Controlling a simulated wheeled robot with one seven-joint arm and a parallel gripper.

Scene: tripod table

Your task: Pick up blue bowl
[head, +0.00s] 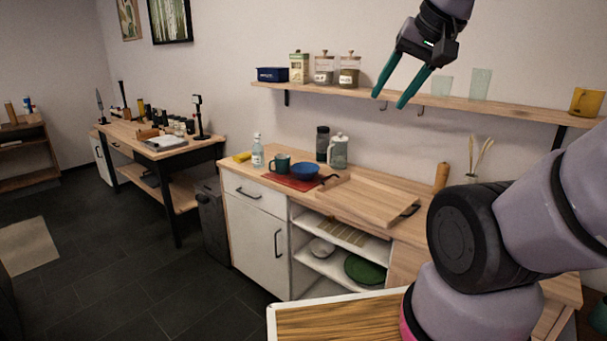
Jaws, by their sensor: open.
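The blue bowl (305,171) sits on a red mat (283,183) on the wooden counter. A dark teal mug (280,163) stands just left of it. My gripper (390,101) is open and empty, its two teal fingers pointing down and left. In the picture it is up and to the right of the bowl, in front of the wall shelf. It is clearly apart from the bowl.
A wooden board (370,197) lies right of the bowl. A grey canister (338,151) and a dark jar (322,143) stand behind it, and a clear bottle (257,151) to the left. The wall shelf (430,99) holds jars and glasses above the counter.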

